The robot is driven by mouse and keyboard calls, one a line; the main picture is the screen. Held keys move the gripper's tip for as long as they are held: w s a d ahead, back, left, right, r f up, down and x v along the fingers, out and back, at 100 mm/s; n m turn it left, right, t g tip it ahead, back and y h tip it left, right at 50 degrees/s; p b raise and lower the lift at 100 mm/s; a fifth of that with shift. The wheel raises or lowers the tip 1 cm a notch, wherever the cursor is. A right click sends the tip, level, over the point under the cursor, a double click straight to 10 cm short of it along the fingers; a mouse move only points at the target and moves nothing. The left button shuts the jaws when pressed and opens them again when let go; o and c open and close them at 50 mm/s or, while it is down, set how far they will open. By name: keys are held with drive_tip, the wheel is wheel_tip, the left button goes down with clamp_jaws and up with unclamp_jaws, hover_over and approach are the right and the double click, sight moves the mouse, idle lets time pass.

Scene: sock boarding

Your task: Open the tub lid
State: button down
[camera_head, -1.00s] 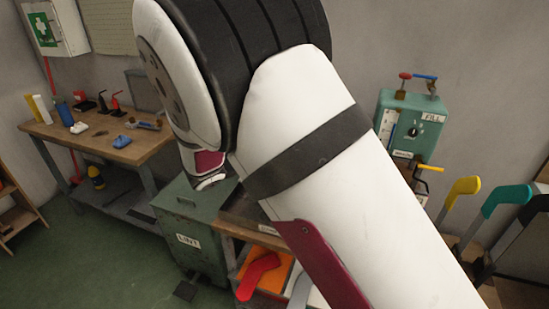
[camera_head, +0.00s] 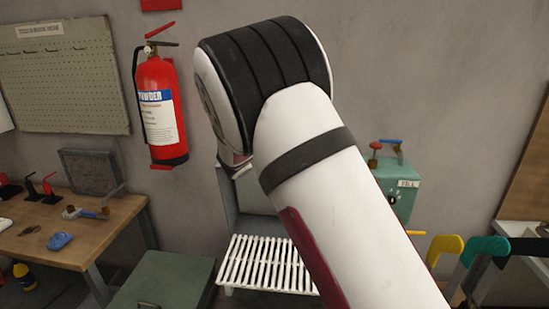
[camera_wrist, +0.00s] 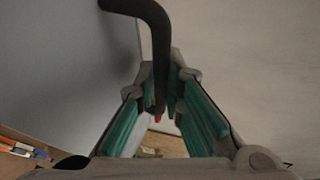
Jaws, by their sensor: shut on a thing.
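My gripper (camera_wrist: 160,112) is shut on a dark bent handle (camera_wrist: 157,40) in the wrist view, which passes down between its teal-padded fingers. A large grey-blue panel (camera_wrist: 65,65), which looks like the tub lid, fills the left of that view. In the head view, a grey panel (camera_head: 252,195) stands upright behind a tub top with white slats (camera_head: 265,263), as a raised lid would. My arm hides the slats' right side and part of the panel. The gripper fingers are hidden behind the arm there.
A red fire extinguisher (camera_head: 160,110) hangs on the wall left of the panel. A green bin (camera_head: 165,280) stands left of the slats. A wooden workbench (camera_head: 95,238) holds small tools. A green box (camera_head: 398,190) and coloured boards (camera_head: 480,248) are on the right.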

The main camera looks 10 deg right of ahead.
drive_tip(key=w+d+b, duration=0.2)
drive_tip(key=w, duration=0.4)
drive_tip(key=shift+f, duration=0.3)
drive_tip(key=c, duration=2)
unclamp_jaws()
drive_tip(key=shift+o, duration=0.2)
drive_tip(key=v, duration=1.2)
